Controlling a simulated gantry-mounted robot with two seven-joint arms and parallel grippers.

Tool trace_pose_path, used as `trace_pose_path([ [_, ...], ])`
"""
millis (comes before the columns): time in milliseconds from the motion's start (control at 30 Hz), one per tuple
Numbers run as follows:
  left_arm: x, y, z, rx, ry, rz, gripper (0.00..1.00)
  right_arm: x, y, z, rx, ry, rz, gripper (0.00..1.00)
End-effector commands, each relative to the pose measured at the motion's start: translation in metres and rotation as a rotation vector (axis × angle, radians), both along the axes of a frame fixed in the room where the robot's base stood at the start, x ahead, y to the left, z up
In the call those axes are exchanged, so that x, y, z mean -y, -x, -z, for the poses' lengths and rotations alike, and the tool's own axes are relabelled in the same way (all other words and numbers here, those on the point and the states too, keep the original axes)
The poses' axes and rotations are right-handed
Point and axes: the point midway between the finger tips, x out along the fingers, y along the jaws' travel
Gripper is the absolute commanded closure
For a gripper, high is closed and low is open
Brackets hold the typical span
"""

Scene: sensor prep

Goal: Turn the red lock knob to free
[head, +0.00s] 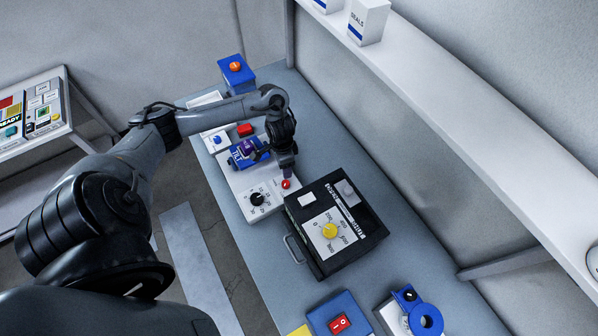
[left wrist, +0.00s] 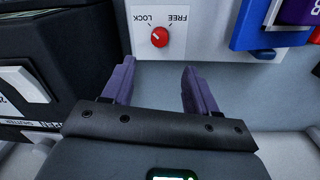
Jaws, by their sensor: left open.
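The red lock knob (head: 286,184) is on the white panel box, right below my left gripper (head: 287,172) in the head view. In the left wrist view the red knob (left wrist: 159,37) sits on a white plate with upside-down LOCK and FREE labels, LOCK to its left and FREE to its right. I cannot tell surely which label its mark points at. My left gripper (left wrist: 157,68) is open, its two purple fingers apart with nothing between them. The knob lies just past the fingertips, roughly centred between them. My right gripper is not in view.
A black instrument box (head: 318,265) with a yellow dial (head: 330,231) stands close to the right of the knob. A black dial (head: 257,199) and a blue block (head: 240,160) are on the white box. Blue fixtures stand at the front of the bench. A shelf (head: 470,130) runs along the right.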

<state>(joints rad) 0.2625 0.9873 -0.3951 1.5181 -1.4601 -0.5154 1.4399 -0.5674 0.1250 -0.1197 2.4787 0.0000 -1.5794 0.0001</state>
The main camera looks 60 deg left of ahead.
Motion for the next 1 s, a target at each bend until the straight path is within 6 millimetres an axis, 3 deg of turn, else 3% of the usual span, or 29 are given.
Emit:
trace_pose_path([
  [400, 0.004, 0.001, 0.056, -0.002, 0.004, -0.003, 0.42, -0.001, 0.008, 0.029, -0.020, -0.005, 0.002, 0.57],
  [700, 0.004, 0.001, 0.094, -0.002, 0.001, -0.001, 0.42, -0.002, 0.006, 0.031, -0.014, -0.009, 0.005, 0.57],
  [1000, 0.004, 0.001, 0.107, -0.001, 0.000, -0.001, 0.42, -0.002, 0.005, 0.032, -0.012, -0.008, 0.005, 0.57],
])
